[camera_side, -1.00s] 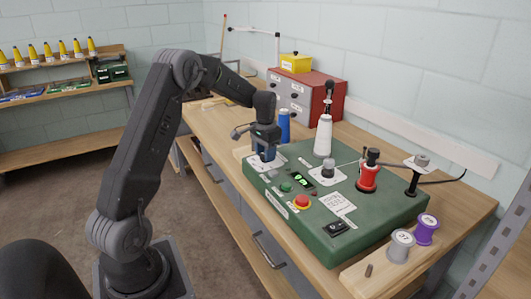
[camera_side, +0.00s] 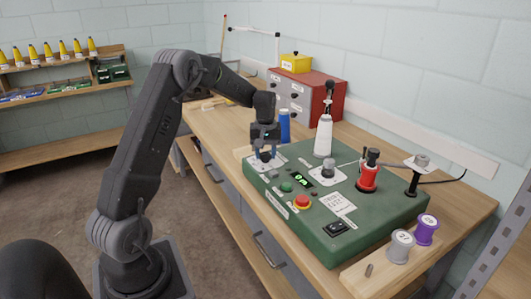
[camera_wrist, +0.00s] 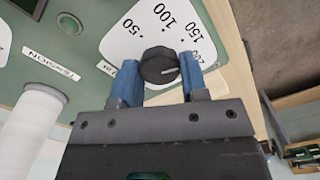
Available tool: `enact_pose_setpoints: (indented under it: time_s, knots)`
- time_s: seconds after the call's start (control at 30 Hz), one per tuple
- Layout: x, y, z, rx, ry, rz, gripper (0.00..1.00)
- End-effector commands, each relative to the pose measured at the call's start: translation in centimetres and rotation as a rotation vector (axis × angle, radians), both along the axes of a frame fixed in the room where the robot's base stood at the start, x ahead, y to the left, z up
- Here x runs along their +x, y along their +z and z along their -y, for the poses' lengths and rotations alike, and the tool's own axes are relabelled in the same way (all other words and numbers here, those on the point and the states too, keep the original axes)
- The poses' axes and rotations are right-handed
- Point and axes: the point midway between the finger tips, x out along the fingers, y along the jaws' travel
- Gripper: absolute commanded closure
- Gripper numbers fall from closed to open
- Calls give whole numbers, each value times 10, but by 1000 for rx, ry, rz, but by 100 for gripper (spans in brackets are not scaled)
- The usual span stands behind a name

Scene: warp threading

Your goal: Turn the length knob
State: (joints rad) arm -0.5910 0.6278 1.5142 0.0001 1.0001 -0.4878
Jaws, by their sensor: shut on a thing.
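The length knob (camera_wrist: 159,66) is a dark ribbed knob with a white pointer line. It sits on a white dial plate (camera_wrist: 137,35) marked 50, 100, 150 and 200. In the wrist view its pointer line points to the right. My gripper (camera_wrist: 163,74) has its two blue fingers on either side of the knob, shut on it. In the side view my gripper (camera_side: 265,154) points down at the far left corner of the green machine (camera_side: 320,212), and it mostly hides the knob there.
A green-lit display (camera_side: 304,181), a green button (camera_side: 286,187) and a red button (camera_side: 302,202) are close by. A white cone of thread (camera_side: 323,136), a red spool (camera_side: 368,177) and a blue spool (camera_side: 284,126) stand nearby. A red drawer cabinet (camera_side: 308,98) is behind.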

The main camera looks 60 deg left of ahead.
Motion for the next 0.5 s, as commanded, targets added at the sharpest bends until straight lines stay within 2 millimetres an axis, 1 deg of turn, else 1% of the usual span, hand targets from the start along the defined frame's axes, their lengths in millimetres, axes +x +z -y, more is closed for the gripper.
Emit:
enact_pose_setpoints:
  time_s: [0.2, 0.5]
  knots:
    - [0, 1, 0, 1, 151, 2, 83]
    - [0, 1, 0, 1, 268, 3, 83]
